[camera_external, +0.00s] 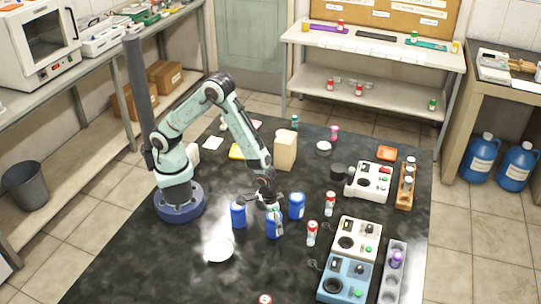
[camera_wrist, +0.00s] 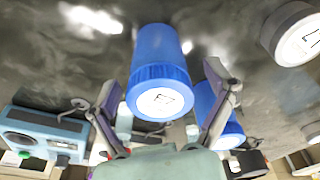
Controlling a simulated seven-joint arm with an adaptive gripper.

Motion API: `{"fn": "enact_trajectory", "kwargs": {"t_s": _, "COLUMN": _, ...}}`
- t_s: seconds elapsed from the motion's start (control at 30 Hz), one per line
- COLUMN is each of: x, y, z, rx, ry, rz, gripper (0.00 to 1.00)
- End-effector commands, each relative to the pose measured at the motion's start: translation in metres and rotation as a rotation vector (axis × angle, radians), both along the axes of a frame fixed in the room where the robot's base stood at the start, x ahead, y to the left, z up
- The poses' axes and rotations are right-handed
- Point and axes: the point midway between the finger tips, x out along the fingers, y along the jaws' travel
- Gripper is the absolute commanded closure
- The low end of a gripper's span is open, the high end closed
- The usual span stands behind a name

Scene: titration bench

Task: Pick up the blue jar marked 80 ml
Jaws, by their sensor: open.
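Three blue jars stand close together on the dark table: a left one (camera_external: 238,214), a front one (camera_external: 273,228) and a right one (camera_external: 296,205). My gripper (camera_external: 265,203) is low among them, pointing down just above the front jar. In the wrist view a blue jar (camera_wrist: 160,52) with a white label on its lid lies between the two spread fingers of my gripper (camera_wrist: 161,78). I see no finger closed on it. Another blue jar (camera_wrist: 228,130) is partly hidden behind the right finger. The volume marks are too small to read.
Red-and-white bottles (camera_external: 330,203) (camera_external: 312,233) stand to the right of the jars. A white dish (camera_external: 219,250) lies front left. A blue stirrer-like device (camera_external: 345,278) is at front right, and a beige block (camera_external: 285,150) stands behind. The table's front left is clear.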

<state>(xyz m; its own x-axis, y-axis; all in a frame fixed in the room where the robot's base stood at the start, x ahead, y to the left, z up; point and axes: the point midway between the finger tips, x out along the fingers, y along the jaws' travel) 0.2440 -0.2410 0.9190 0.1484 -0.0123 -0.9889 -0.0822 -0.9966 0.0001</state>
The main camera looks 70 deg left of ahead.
Motion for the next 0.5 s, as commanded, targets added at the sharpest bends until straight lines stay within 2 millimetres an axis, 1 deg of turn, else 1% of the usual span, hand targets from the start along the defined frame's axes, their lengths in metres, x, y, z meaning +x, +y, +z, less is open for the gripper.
{"fn": "enact_trajectory", "kwargs": {"t_s": 0.23, "x": 0.0005, "y": 0.0000, "z": -0.0013, "rx": 0.000, "ry": -0.001, "rz": 0.000, "gripper": 0.16}}
{"fn": "enact_trajectory", "kwargs": {"t_s": 0.27, "x": 0.0005, "y": 0.0000, "z": -0.0012, "rx": 0.000, "ry": -0.001, "rz": 0.000, "gripper": 0.25}}
{"fn": "enact_trajectory", "kwargs": {"t_s": 0.3, "x": 0.0005, "y": 0.0001, "z": -0.0012, "rx": 0.000, "ry": -0.001, "rz": 0.000, "gripper": 0.38}}
{"fn": "enact_trajectory", "kwargs": {"t_s": 0.37, "x": 0.0005, "y": 0.0001, "z": -0.0011, "rx": 0.000, "ry": -0.001, "rz": 0.000, "gripper": 0.57}}
{"fn": "enact_trajectory", "kwargs": {"t_s": 0.4, "x": 0.0004, "y": 0.0001, "z": -0.0012, "rx": 0.000, "ry": -0.001, "rz": 0.000, "gripper": 0.69}}
{"fn": "enact_trajectory", "kwargs": {"t_s": 0.43, "x": 0.0004, "y": 0.0001, "z": -0.0012, "rx": 0.000, "ry": -0.001, "rz": 0.000, "gripper": 0.79}}
{"fn": "enact_trajectory", "kwargs": {"t_s": 0.47, "x": 0.0003, "y": 0.0002, "z": -0.0013, "rx": 0.000, "ry": 0.000, "rz": 0.000, "gripper": 0.85}}
{"fn": "enact_trajectory", "kwargs": {"t_s": 0.5, "x": 0.0003, "y": 0.0002, "z": -0.0013, "rx": 0.000, "ry": 0.000, "rz": 0.000, "gripper": 0.86}}
